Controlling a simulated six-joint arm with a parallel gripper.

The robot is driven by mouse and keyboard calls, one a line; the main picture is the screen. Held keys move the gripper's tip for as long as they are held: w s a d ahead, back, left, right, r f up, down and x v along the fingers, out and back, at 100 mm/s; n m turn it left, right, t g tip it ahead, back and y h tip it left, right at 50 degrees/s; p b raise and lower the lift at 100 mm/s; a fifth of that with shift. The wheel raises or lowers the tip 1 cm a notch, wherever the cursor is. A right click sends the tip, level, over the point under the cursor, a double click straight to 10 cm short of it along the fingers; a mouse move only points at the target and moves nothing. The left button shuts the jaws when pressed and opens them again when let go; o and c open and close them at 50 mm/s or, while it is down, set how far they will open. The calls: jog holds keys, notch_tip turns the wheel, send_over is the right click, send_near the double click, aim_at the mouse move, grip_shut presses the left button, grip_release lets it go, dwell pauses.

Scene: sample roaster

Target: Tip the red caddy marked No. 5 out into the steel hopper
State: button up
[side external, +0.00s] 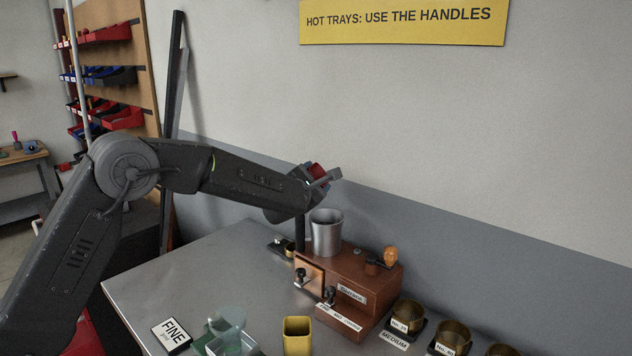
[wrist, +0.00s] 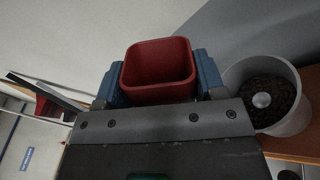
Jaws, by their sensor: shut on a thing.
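My gripper (side external: 322,179) is shut on the red caddy (side external: 318,169), above the steel hopper. In the wrist view the red caddy (wrist: 158,67) sits between my blue finger pads, its open mouth showing bare red walls and no contents that I can see. Its No. 5 mark is not visible. The steel hopper (side external: 326,236) stands on top of the brown machine (side external: 345,283). In the wrist view the hopper (wrist: 297,122) is to the right of the caddy, apart from it in the picture, and holds dark beans around a silver knob.
A yellow caddy (side external: 297,337) stands in front of the machine. Several brass cups (side external: 408,315) with labels line the right side. The table's left part (side external: 190,280) is clear. A wall stands behind.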

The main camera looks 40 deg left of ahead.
jog(key=n, duration=0.3)
jog(key=shift+a+r, duration=0.1)
jog(key=shift+r, duration=0.15)
jog(key=n, duration=0.6)
jog(key=shift+d+f, duration=0.25)
jog(key=shift+f, duration=0.05)
